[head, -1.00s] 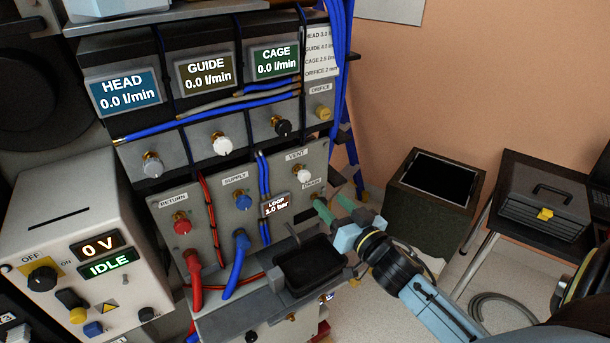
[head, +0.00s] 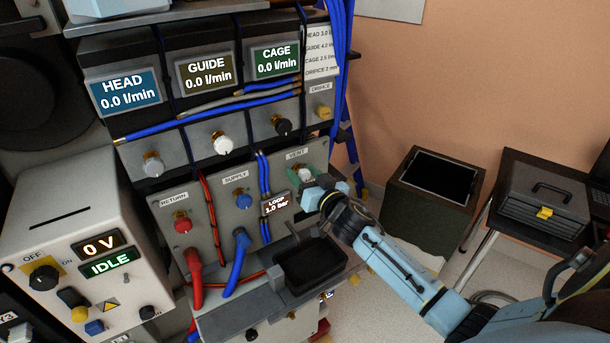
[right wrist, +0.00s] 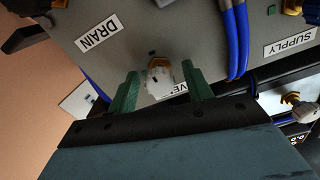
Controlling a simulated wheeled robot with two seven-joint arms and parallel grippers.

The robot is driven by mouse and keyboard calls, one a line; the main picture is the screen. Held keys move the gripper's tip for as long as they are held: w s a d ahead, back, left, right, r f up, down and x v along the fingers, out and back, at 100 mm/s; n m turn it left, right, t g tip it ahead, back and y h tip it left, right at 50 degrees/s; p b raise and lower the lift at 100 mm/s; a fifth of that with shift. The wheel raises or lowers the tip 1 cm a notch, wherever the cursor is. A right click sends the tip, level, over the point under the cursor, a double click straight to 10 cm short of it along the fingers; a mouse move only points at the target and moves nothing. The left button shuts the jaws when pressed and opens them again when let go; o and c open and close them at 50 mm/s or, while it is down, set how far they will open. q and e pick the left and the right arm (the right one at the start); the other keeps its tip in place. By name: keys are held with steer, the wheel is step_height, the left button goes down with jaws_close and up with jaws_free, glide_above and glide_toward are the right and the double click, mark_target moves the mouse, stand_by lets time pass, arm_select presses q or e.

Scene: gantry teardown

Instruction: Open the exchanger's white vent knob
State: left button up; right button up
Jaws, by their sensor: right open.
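The white vent knob (right wrist: 159,84) sits on the grey exchanger panel (head: 210,215), under the VENT label. In the head view the knob (head: 305,171) is partly covered by my right gripper (head: 307,178). In the right wrist view my right gripper (right wrist: 160,75) is open, with one green finger on each side of the knob. There is a visible gap between each finger and the knob, and I cannot tell how far the fingertips are from the panel. My left gripper is not in view.
The blue supply knob (head: 244,202) and red return knob (head: 182,222) are on the same panel, with red and blue hoses beside them. A black tray (head: 309,264) juts out below. A dark open bin (head: 432,190) stands on the floor to the right.

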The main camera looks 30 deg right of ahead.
steer(key=shift+c, duration=0.4)
steer(key=c, duration=0.9)
steer(key=shift+n, duration=0.3)
steer(key=n, duration=0.3)
steer(key=shift+n+p, duration=0.3)
steer(key=shift+n, duration=0.1)
steer(key=n, duration=1.3)
steer(key=shift+f, duration=0.1)
steer(key=shift+n, duration=0.4)
